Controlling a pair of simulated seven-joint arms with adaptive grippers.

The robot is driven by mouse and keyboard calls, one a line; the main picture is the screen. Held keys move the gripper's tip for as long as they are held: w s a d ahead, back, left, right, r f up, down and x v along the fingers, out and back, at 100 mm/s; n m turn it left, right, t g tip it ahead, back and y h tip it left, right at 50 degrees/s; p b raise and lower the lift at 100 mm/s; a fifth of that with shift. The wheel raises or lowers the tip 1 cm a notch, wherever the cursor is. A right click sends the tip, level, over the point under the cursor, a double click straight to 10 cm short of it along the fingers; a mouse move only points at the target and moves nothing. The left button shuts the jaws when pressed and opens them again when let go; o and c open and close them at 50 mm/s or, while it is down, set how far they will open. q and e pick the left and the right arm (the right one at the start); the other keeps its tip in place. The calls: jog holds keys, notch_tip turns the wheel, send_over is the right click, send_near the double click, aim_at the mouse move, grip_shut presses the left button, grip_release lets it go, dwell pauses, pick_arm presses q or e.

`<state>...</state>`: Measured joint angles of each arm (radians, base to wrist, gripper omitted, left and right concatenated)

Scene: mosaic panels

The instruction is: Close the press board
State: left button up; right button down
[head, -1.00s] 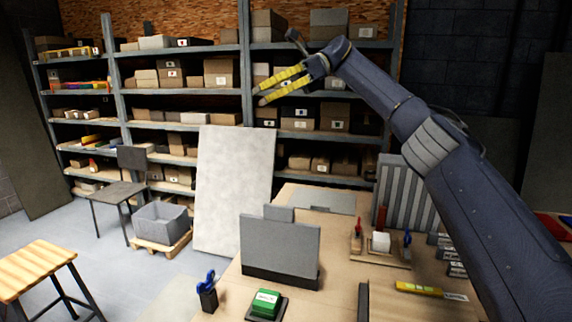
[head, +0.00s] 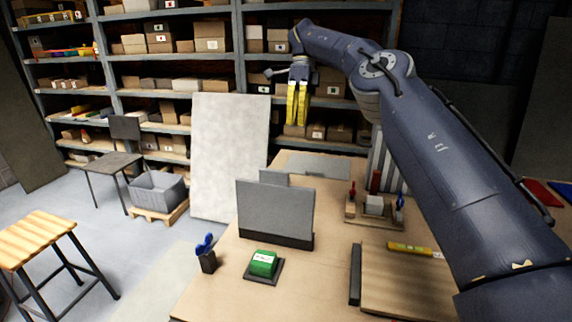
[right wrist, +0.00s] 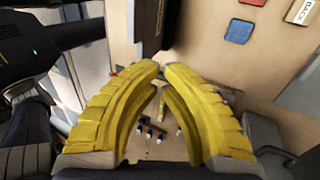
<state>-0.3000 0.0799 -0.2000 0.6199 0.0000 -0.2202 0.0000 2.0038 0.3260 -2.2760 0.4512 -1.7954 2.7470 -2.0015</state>
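A flat grey panel (head: 274,212) stands upright in a black base (head: 275,237) on the wooden table in the head view, and looks like the raised press board. A smaller grey piece (head: 273,177) shows behind its top edge. My right gripper (head: 297,122) hangs in the air beyond and above the panel, its yellow fingers pointing down and apart from it. In the right wrist view its fingertips (right wrist: 164,68) nearly meet, with nothing visible between them. My left gripper is not in view.
A green block (head: 263,264) on a black pad and a black cup (head: 208,262) with a blue-handled tool stand in front of the panel. A small rack (head: 373,213) and a yellow level (head: 410,249) lie to the right. Shelves (head: 232,100) stand behind.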

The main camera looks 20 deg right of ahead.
jog(key=s+a+f, duration=0.4)
jog(key=s+f, duration=0.2)
jog(key=f, duration=0.2)
jog(key=shift+s+a+f, duration=0.2)
jog(key=shift+a+f, duration=0.05)
jog(key=shift+f, duration=0.15)
dwell(0.6)
dwell(0.4)
